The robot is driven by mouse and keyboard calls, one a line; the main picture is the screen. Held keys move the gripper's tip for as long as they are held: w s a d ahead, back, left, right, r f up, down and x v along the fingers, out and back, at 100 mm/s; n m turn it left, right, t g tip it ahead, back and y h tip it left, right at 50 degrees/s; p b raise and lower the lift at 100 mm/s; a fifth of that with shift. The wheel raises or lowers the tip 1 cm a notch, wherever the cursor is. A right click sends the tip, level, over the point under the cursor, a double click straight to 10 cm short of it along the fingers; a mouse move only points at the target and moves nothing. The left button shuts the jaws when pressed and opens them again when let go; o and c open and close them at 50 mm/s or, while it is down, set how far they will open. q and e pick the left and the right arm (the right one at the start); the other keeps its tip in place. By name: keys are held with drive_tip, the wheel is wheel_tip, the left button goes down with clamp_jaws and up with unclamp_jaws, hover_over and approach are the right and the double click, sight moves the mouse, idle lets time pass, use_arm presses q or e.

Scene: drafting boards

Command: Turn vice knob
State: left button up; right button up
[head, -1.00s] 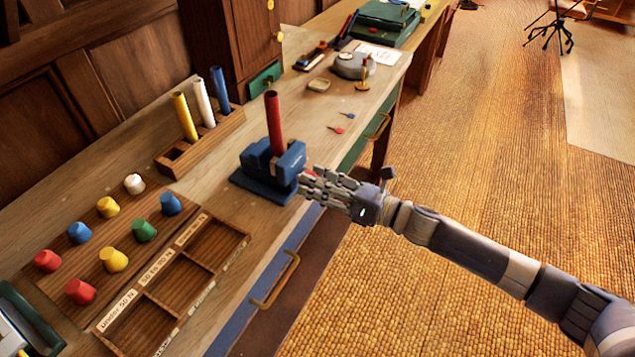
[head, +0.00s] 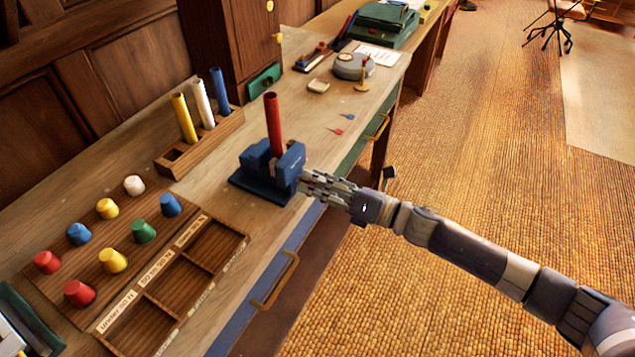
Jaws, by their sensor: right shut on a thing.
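A blue vice (head: 265,176) stands near the front edge of the wooden bench. A red tube (head: 273,124) stands upright between its jaws. My right gripper (head: 308,182) is at the right side of the vice, where the knob sits, and is shut on the knob. The gripper fingers hide the knob itself. My left gripper is not in view.
A wooden rack (head: 199,143) with yellow, white and blue tubes stands behind the vice. A board with several coloured pegs and a labelled sorting tray (head: 147,325) lie at the left. Drawer handles (head: 275,281) stick out below the bench edge.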

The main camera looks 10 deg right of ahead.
drive_tip(key=o, duration=1.1)
drive_tip(key=v, duration=1.2)
